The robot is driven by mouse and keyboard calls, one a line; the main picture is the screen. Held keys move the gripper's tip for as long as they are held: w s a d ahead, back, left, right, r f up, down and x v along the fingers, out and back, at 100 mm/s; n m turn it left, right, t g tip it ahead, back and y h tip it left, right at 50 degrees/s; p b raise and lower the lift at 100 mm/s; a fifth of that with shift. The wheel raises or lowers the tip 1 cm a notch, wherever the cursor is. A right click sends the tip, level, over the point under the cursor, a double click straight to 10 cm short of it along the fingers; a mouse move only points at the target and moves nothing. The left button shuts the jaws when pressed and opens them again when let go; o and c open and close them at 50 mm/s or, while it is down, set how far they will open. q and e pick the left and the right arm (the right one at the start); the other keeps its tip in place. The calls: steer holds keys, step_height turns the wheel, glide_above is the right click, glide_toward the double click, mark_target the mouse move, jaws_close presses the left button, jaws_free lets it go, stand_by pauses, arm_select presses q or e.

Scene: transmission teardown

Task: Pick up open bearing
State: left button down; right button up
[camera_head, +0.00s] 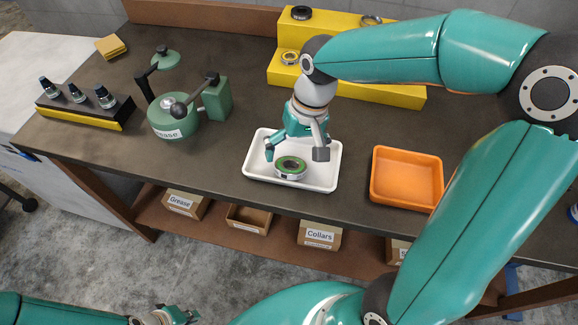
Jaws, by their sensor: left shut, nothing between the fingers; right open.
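An open bearing (291,168), a ring with a green face and a dark centre, lies in the white tray (329,181) near its front edge. My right gripper (294,152) points down over the tray with its fingers spread, one on the left and one on the right of the bearing's upper part. I cannot tell whether the fingers touch the bearing. My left gripper (178,316) is low at the bottom edge of the view, away from the table. It is partly cut off and holds nothing that I can see.
An orange tray (407,205) stands empty right of the white tray. A green grease device (175,117) and a bottle rack (84,112) are at left. A yellow stepped stand (390,94) with ring parts is behind. Labelled boxes (319,235) sit on the shelf below.

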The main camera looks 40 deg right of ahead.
mark_target(291, 163)
steer(key=f, duration=0.4)
steer(key=shift+a, duration=0.35)
steer(key=c, duration=1.6)
steer(key=shift+r, duration=0.2)
